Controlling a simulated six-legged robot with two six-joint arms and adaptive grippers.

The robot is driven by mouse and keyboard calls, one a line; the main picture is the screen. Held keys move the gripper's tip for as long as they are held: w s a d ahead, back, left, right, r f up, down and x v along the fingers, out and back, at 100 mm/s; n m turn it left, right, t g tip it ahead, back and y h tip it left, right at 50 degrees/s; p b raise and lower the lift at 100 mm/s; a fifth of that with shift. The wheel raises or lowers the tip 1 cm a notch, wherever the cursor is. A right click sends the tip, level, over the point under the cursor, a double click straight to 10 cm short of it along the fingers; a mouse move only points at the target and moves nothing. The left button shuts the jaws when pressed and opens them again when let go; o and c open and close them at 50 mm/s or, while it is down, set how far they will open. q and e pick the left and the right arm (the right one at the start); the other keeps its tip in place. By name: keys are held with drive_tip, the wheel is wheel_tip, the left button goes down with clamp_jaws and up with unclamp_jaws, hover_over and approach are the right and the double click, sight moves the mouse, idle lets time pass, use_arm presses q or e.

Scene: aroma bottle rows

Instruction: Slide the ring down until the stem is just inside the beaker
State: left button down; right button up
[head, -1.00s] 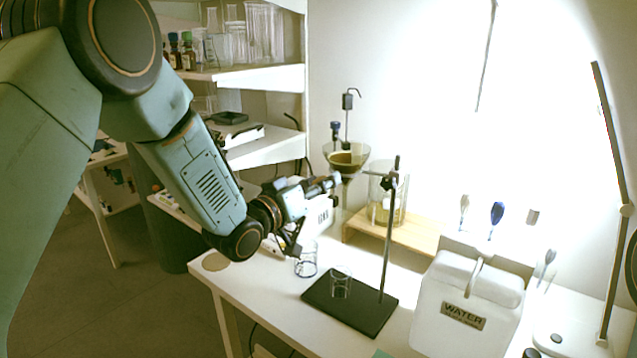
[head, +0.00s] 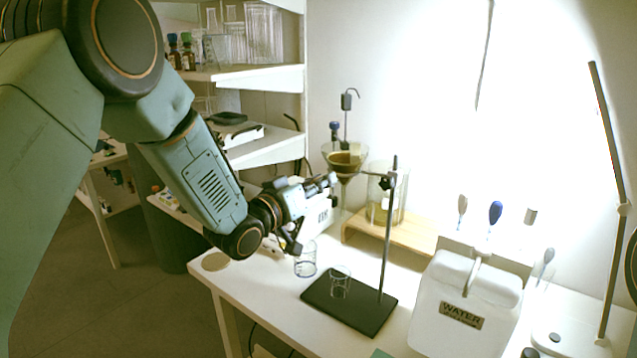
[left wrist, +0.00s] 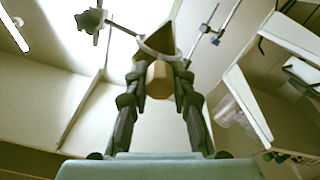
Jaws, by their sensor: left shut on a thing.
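A glass funnel (head: 345,160) with brown contents sits high beside the stand's rod (head: 387,240). Its pale stem (head: 344,194) points down, with its lower end well above the small glass beaker (head: 340,287) on the black stand base (head: 365,312). A dark clamp (head: 386,183) grips the rod near its top; it also shows in the left wrist view (left wrist: 90,20). My left gripper (head: 331,181) is just below the funnel. In the left wrist view its fingers (left wrist: 158,78) are shut on a tan block under the ring (left wrist: 157,44). The ring is mostly hidden in the head view.
Another glass beaker (head: 306,262) stands left of the base. A wooden platform (head: 425,236) with a large glass vessel (head: 398,200) is behind the rod. A white water container (head: 468,300) stands to the right. Shelves (head: 265,78) are at the back left.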

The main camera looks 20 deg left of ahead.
idle(0.4)
use_arm(q)
wheel_tip(320, 180, down, 19)
drive_tip(key=b, duration=1.1)
drive_tip(key=shift+r, duration=0.2)
drive_tip(key=c, duration=1.1)
unclamp_jaws()
drive_tip(key=v, duration=1.2)
drive_tip(key=shift+r, duration=0.1)
